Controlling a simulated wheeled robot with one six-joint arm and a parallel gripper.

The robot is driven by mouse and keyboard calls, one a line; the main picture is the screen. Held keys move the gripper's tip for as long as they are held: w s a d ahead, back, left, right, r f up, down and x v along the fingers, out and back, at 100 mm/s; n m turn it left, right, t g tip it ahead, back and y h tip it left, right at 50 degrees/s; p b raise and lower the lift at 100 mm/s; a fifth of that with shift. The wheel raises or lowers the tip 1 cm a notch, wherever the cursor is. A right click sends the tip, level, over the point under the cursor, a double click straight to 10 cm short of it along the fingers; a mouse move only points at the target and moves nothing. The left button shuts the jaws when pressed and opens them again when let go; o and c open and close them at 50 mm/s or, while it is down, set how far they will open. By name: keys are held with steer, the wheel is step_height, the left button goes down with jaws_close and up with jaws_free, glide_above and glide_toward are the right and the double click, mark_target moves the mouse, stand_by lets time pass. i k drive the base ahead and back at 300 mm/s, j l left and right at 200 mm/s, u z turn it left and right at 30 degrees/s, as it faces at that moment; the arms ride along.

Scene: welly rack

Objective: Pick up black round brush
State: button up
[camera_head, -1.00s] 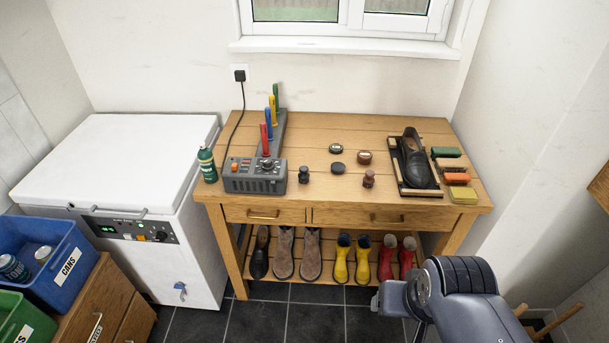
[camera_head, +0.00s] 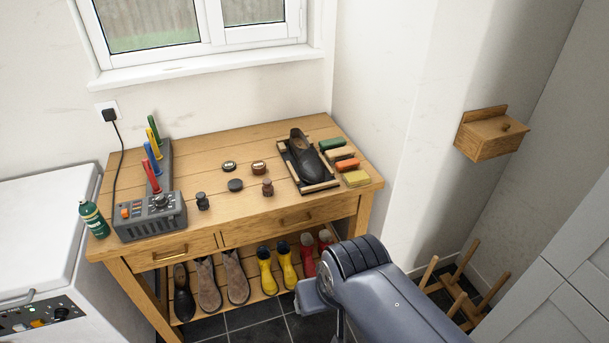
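A small dark round piece with a narrower top (camera_head: 202,200), which looks like the black round brush, stands upright on the wooden workbench (camera_head: 205,228), just right of the grey control box. A similar reddish-brown piece (camera_head: 267,187) stands to its right. A flat black disc or tin (camera_head: 235,185) lies between them and slightly further back. My grey arm shows at the lower middle, in front of the bench and apart from the brush. My gripper's fingers do not show.
The grey box (camera_head: 150,218) with coloured upright handles stands at the bench's left, beside a green bottle (camera_head: 93,218). A black shoe (camera_head: 311,165) lies on a rack at right, beside coloured blocks (camera_head: 346,164). Boots fill the lower shelf. A wooden wall box (camera_head: 488,135) juts out at right.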

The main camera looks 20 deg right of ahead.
mark_target(203, 202)
steer(key=i+j+z, duration=0.2)
steer(key=i+j, duration=0.2)
steer(key=i+j+z, duration=0.15)
steer(key=i+j, duration=0.25)
steer(key=i+j+z, duration=0.2)
steer(key=i+j, duration=0.15)
steer(key=j, duration=0.2)
